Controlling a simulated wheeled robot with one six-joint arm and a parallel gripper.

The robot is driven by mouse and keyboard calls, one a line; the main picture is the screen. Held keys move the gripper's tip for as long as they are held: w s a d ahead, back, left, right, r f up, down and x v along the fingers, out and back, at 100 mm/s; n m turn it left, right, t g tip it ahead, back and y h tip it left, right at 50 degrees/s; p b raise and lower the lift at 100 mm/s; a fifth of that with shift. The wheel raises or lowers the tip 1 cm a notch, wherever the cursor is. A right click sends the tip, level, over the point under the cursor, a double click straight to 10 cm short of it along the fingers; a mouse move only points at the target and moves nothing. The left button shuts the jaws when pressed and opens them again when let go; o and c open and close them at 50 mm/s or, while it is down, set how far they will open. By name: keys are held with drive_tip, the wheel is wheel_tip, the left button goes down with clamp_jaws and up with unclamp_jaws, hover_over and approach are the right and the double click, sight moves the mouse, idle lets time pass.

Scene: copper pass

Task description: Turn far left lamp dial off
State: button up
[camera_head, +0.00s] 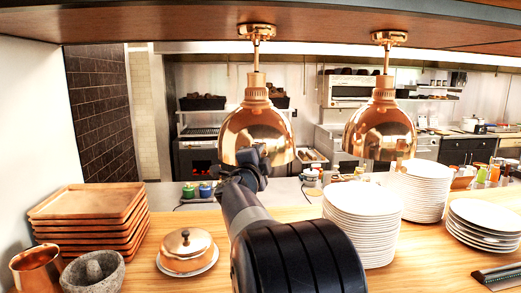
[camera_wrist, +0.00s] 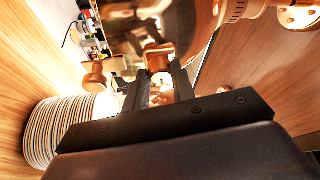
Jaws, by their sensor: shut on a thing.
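The left copper heat lamp (camera_head: 255,134) hangs from the shelf above the counter in the head view. My gripper (camera_head: 255,160) is raised in front of its shade and hides part of it. In the wrist view my gripper (camera_wrist: 160,85) has its fingers closed around a small copper dial (camera_wrist: 158,57) against the shiny lamp shade (camera_wrist: 197,30). A second copper knob shape (camera_wrist: 95,76) shows to its left; I cannot tell whether it is a reflection. The dial's setting cannot be read. The right copper lamp (camera_head: 380,130) hangs beside the left one.
Stacked white plates (camera_head: 360,222) stand on the wooden counter right of my arm, with more plates (camera_head: 485,222) beyond. A copper cloche (camera_head: 186,248), wooden trays (camera_head: 88,215), a mortar (camera_head: 93,272) and a copper mug (camera_head: 36,268) stand left. The overhead shelf (camera_head: 180,22) is close above.

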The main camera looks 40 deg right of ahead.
drive_tip(key=shift+r+m+p, duration=0.1)
drive_tip(key=shift+m+p, duration=0.3)
drive_tip(key=shift+m, duration=0.1)
drive_tip(key=o, duration=1)
drive_tip(key=b+v, duration=0.2)
drive_tip(key=v, duration=0.8)
drive_tip(key=shift+s+a, duration=0.15)
drive_tip(key=shift+a, duration=0.25)
